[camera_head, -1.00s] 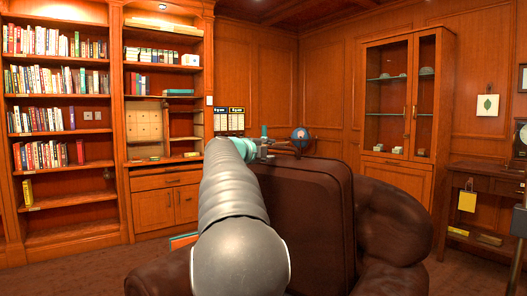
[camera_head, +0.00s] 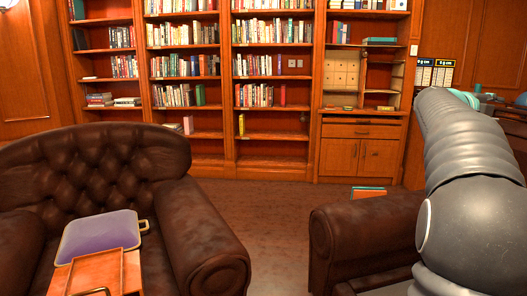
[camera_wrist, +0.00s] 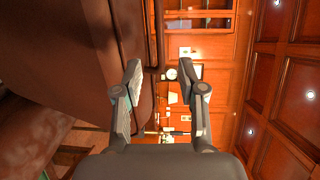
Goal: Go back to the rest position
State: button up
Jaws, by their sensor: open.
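My gripper (camera_wrist: 168,85) shows in the wrist view with its two fingers spread apart and nothing between them. The wrist view is turned on its side, with the coffered ceiling at the right and a dark brown leather surface (camera_wrist: 75,50) at the left, close to the left finger. In the head view my grey arm reaches forward at the right side, over or beside a brown leather armchair (camera_head: 375,235). The gripper itself is not clearly seen in the head view.
A tufted leather armchair (camera_head: 95,175) at the left holds a lilac-lined bin (camera_head: 100,235) and an orange tray (camera_head: 95,272). Bookshelves (camera_head: 230,95) line the back wall. An orange book-like item (camera_head: 368,192) is near the right armchair. Carpet (camera_head: 270,215) between the chairs is clear.

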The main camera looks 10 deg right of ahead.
jog(key=w+a+f+n+t+y, duration=0.2)
jog(key=w+a+f+n+t, duration=0.15)
jog(key=w+n+t, duration=0.2)
jog(key=w+a+f+n+t+y, duration=0.2)
jog(key=w+a+n+t, duration=0.2)
jog(key=w+n, duration=0.25)
jog(key=s+a+f+n+y, duration=0.1)
jog(key=a+f+n+y, duration=0.45)
jog(key=a, duration=0.45)
jog(key=s+a+f+n+y, duration=0.1)
jog(key=a+f+n+y, duration=0.4)
jog(key=a, duration=0.4)
jog(key=s+a+f+n+g+y, duration=0.2)
jog(key=s+a+f+n+g, duration=0.25)
jog(key=s+a+f, duration=0.9)
jog(key=s+a+f+n+g, duration=0.1)
jog(key=s+a+f+n, duration=0.3)
jog(key=s+a+n, duration=0.3)
jog(key=s+a, duration=0.5)
jog(key=s, duration=0.4)
jog(key=shift+s+a+f+n+g, duration=0.2)
jog(key=shift+s+n+g, duration=0.1)
jog(key=shift+s+g, duration=0.1)
